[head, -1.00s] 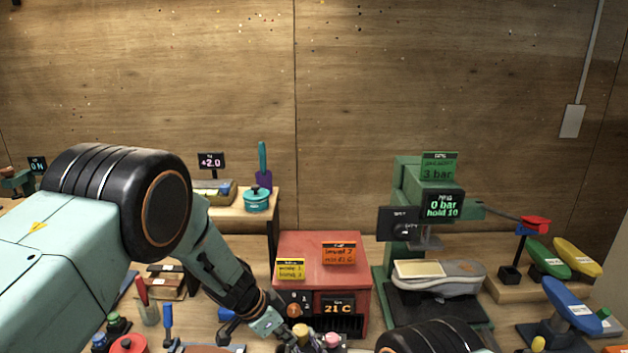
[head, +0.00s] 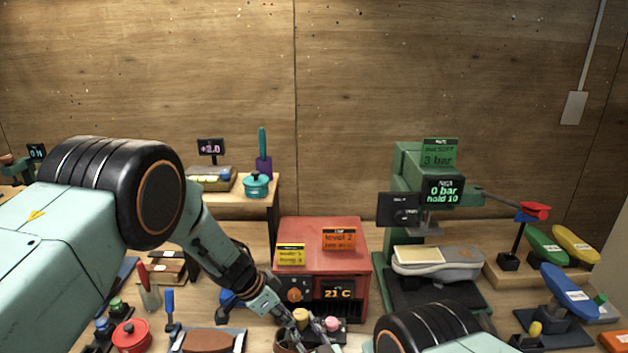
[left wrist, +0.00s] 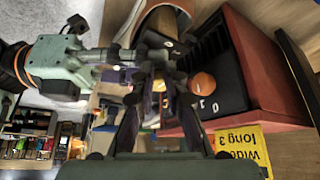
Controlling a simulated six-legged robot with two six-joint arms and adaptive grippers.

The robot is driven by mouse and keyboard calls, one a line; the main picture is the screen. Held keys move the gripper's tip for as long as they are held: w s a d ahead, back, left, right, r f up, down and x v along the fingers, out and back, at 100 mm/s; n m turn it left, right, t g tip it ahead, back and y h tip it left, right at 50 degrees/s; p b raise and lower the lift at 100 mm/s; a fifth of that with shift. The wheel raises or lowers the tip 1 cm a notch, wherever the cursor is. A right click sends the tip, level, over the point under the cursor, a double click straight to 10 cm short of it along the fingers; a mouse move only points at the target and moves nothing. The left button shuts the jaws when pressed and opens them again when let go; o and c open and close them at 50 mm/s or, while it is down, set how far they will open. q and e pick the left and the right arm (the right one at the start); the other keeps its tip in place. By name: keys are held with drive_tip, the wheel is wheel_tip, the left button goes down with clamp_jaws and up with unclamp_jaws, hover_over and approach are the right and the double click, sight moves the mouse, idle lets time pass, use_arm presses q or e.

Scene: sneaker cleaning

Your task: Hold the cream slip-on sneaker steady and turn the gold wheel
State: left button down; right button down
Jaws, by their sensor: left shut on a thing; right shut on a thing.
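The cream slip-on sneaker shows in the left wrist view as a pale-rimmed opening (left wrist: 185,8) with a dark fitting inside; in the head view only a brownish rim shows at the bottom edge. My left gripper (head: 293,336) points down at it and is shut; its fingers (left wrist: 160,62) meet at the opening's edge, seemingly on the sneaker. My right gripper (left wrist: 135,56) comes in from the side in the left wrist view and is shut close beside those fingers. The gold wheel is not clearly visible; it seems hidden between the fingertips.
A red box (head: 320,240) with a 21 C display stands just behind. Yellow-topped (head: 301,316) and pink-topped (head: 332,323) items stand before it. A green press (head: 408,175) with a grey shoe (head: 455,265) is right. A red pot (head: 131,336) and brushes are left.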

use_arm(q)
drive_tip(key=shift+w+r, duration=0.25)
drive_tip(key=shift+w, duration=0.25)
use_arm(e)
drive_tip(key=shift+s+a+f, duration=0.1)
drive_tip(key=shift+s+a, duration=0.25)
drive_tip(key=shift+s, duration=0.05)
use_arm(q)
drive_tip(key=shift+s+a+r, duration=0.1)
drive_tip(key=shift+a, duration=0.25)
use_arm(e)
drive_tip(key=shift+w+d+f, duration=0.1)
use_arm(q)
drive_tip(key=shift+s+r, duration=0.15)
drive_tip(key=shift+r, duration=1.25)
drive_tip(key=shift+s+r, duration=0.15)
drive_tip(key=shift+r, duration=1.2)
use_arm(e)
drive_tip(key=shift+w+d, duration=0.1)
drive_tip(key=shift+d, duration=0.05)
drive_tip(key=c, duration=0.8)
unclamp_jaws()
drive_tip(key=shift+w+d, duration=0.1)
drive_tip(key=shift+w, duration=0.05)
drive_tip(key=shift+c, duration=0.2)
use_arm(q)
drive_tip(key=shift+w, duration=0.1)
use_arm(e)
drive_tip(key=shift+r, duration=0.2)
drive_tip(key=v, duration=0.8)
